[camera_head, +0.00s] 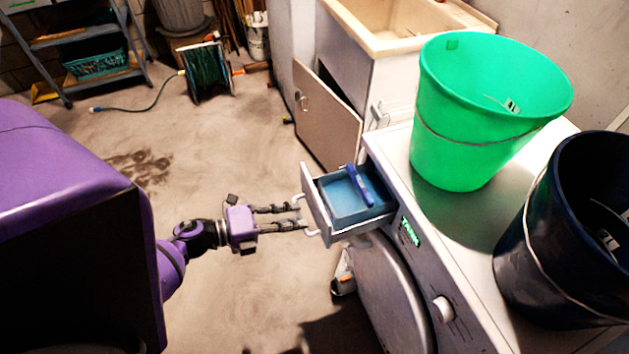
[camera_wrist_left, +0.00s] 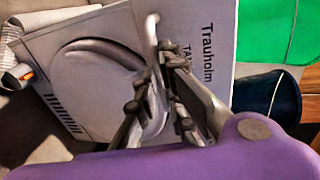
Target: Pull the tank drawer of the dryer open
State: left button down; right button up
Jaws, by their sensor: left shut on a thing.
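The tank drawer (camera_head: 316,205) stands pulled out from the top front of the white dryer (camera_head: 395,285). Its blue tank (camera_head: 343,198) shows inside, with a dark blue bar across it. My left gripper (camera_head: 302,216) comes in from the left and is shut on the drawer's pale handle (camera_head: 313,233). In the left wrist view the fingers close around the handle (camera_wrist_left: 152,30), in front of the drawer's lettered face (camera_wrist_left: 205,60). My right gripper is not in view.
A green bucket (camera_head: 480,120) and a dark blue bucket (camera_head: 560,235) stand on the dryer top. A cabinet door (camera_head: 325,115) hangs open under the sink (camera_head: 400,25), behind the drawer.

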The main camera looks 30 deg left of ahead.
pick_arm(q)
jog(key=shift+f+v, duration=0.15)
jog(key=shift+v, duration=0.55)
jog(key=shift+f+v, duration=0.15)
jog(key=shift+v, duration=0.6)
jog(key=c, duration=1.8)
grip_release()
jog(key=shift+c, duration=0.2)
jog(key=v, duration=1.2)
